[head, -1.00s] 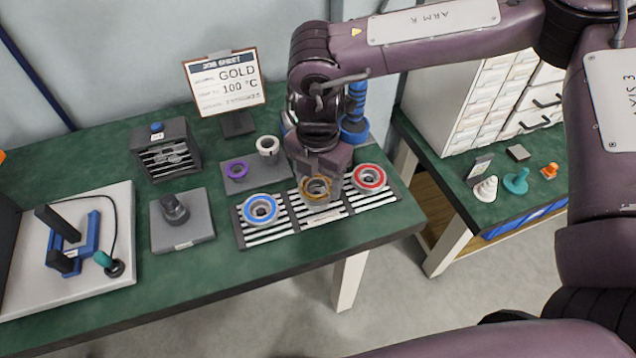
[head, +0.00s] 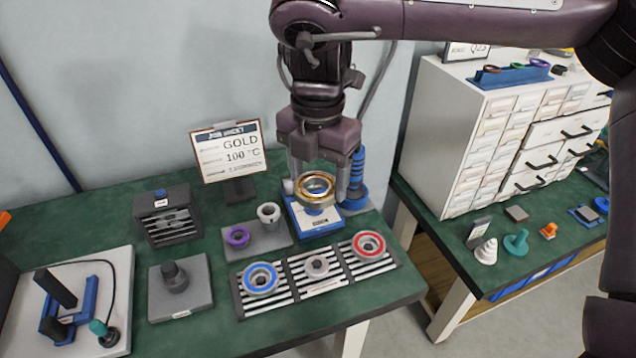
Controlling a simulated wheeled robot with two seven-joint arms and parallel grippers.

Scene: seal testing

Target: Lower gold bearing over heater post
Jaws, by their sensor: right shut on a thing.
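The gold bearing (head: 316,186) is held up level between the fingers of my right gripper (head: 318,182). It is raised above the table, in front of a blue-and-white device. My right gripper is shut on it and points down. A short dark stepped post (head: 174,276) stands upright on a grey square plate (head: 195,300) to the left, well apart from the bearing; I cannot tell for certain that it is the heater post. My left gripper is not in view.
A blue fixture (head: 88,301) is far left.

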